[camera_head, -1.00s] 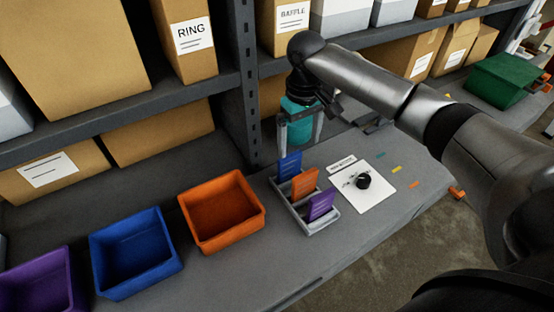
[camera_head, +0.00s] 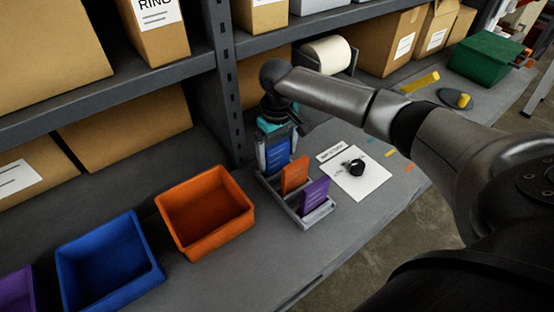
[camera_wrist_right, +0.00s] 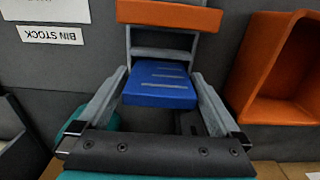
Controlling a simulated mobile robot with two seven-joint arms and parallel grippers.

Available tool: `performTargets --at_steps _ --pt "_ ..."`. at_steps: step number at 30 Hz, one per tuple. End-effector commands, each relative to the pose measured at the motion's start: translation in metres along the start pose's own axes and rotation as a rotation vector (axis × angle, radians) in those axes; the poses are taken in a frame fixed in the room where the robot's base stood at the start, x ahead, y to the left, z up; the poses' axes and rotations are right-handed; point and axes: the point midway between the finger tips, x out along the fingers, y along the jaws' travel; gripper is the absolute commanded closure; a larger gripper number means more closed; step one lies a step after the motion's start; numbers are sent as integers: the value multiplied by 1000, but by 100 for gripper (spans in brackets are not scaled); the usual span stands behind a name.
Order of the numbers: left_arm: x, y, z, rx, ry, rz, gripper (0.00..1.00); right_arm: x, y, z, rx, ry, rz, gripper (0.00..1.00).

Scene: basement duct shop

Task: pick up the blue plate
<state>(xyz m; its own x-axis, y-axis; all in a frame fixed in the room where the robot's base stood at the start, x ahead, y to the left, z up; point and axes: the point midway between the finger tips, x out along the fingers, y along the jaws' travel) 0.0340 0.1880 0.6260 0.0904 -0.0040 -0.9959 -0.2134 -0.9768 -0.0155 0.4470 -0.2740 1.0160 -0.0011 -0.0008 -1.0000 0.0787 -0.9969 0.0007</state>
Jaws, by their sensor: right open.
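The blue plate (camera_head: 277,154) stands upright in the back slot of a grey rack (camera_head: 318,215) on the bench. An orange plate (camera_head: 295,175) and a purple plate (camera_head: 314,194) stand in front of it. My right gripper (camera_head: 274,158) is at the back of the rack, pointing down, its fingers around the blue plate. In the right wrist view the open gripper (camera_wrist_right: 161,78) has one finger on each side of the blue plate (camera_wrist_right: 160,88); I cannot tell whether they touch it. The orange plate (camera_wrist_right: 168,15) lies beyond the fingertips. My left gripper is not in view.
An orange bin (camera_head: 207,253), a blue bin (camera_head: 75,290) and a purple bin (camera_head: 15,292) stand left of the rack. A white sheet with a black knob (camera_head: 355,166) lies to its right. A grey shelf post (camera_head: 222,90) rises close behind my gripper.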

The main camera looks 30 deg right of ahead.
Motion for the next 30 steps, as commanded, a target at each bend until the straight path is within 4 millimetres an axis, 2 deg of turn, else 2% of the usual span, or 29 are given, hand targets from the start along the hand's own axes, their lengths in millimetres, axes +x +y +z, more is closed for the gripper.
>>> performTargets --at_steps 3,9,27,30 --pt "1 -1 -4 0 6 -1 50 8 0 0 0 1 1 0" --pt "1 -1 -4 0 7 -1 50 8 0 0 0 1 1 0" --pt "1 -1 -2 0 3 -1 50 7 0 0 0 1 0 66" --pt "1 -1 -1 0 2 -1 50 7 0 0 0 2 0 67"
